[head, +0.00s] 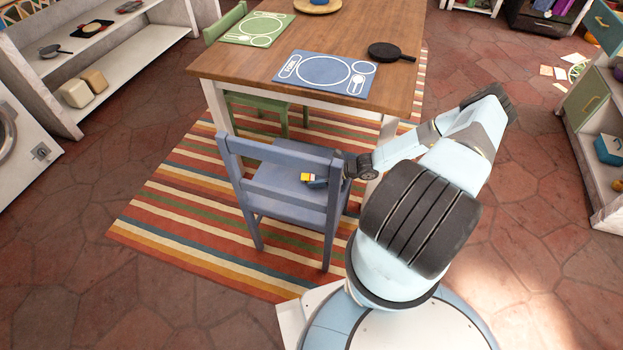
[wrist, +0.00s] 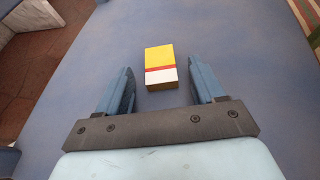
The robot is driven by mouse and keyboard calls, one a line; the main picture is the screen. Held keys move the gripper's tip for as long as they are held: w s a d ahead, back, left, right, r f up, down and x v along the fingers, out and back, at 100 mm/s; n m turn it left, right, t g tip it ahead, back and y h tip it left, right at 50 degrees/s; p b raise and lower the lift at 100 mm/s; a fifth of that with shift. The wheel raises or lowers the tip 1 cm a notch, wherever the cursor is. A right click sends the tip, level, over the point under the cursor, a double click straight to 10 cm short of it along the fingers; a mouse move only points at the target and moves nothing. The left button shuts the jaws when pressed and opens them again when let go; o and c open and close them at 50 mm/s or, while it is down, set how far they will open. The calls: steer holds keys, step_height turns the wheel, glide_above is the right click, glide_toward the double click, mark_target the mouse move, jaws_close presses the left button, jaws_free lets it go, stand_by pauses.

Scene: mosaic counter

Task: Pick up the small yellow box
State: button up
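The small yellow box (wrist: 160,60) has a yellow top part, a red stripe and a white end. It lies on the seat of the blue chair (wrist: 110,30). In the head view the box (head: 306,177) is a small yellow spot on the chair seat (head: 275,180), beside my gripper (head: 322,181). In the wrist view my gripper (wrist: 162,90) is open. Its two fingers stand apart to the left and right of the box's near end. There are gaps on both sides, and neither finger appears to touch it.
The chair's backrest (head: 280,168) rises on the near side of the seat. The wooden table (head: 330,30) stands behind, with a blue placemat (head: 325,88) and a black pan (head: 390,53). A striped rug (head: 180,230) lies underneath. Open floor is at the left.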

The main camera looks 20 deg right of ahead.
steer(key=shift+d+f, duration=0.2)
steer(key=shift+f, duration=0.1)
steer(key=c, duration=1)
